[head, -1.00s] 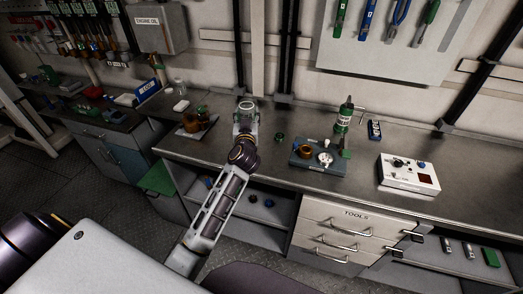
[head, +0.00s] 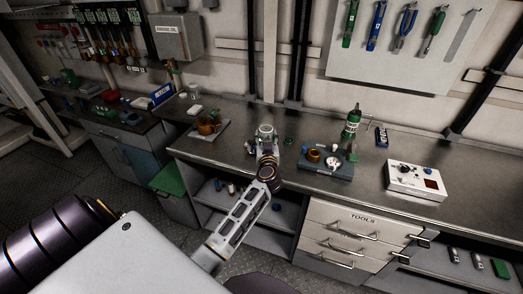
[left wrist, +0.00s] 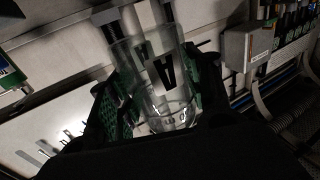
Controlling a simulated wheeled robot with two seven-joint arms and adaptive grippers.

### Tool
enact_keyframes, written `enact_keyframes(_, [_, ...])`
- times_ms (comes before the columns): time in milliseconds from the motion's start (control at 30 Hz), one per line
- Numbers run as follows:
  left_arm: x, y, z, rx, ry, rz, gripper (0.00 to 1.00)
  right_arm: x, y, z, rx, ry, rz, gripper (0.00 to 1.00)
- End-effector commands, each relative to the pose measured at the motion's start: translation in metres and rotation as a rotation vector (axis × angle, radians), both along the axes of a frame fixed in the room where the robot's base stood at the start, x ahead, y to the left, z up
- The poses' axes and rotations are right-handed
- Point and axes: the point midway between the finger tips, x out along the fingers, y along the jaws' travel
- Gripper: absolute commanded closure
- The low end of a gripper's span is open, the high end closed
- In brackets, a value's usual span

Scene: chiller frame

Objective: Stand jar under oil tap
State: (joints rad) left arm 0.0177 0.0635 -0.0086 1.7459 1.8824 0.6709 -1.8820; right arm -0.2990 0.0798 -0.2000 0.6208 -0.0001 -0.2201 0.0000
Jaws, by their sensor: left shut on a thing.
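A clear glass jar (head: 265,131) is in my left gripper (head: 267,148), over the front middle of the long bench. I cannot tell whether the jar touches the bench top. The oil tap (head: 174,70) is at the wall to the left, below the grey ENGINE OIL box (head: 179,38). The box (left wrist: 245,48) also shows in the left wrist view. My right gripper is out of view.
A tray with an amber vessel (head: 208,127) sits left of the jar. A green lid (head: 289,141) lies close on its right. A grey board (head: 327,165) with a green press (head: 351,125) and a white instrument box (head: 414,181) stand further right. A blue sign (head: 162,93) is near the tap.

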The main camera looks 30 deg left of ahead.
Motion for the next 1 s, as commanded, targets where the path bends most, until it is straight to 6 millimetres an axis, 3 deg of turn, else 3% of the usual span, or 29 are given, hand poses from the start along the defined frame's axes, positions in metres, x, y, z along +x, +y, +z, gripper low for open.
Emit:
enact_keyframes(467, [0.000, 0.000, -0.004, -0.001, 0.001, -0.001, 0.74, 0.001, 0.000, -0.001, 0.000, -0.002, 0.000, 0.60])
enact_keyframes(1000, [0.000, 0.000, -0.062, 0.001, 0.001, -0.001, 0.74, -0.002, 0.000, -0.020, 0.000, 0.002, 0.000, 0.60])
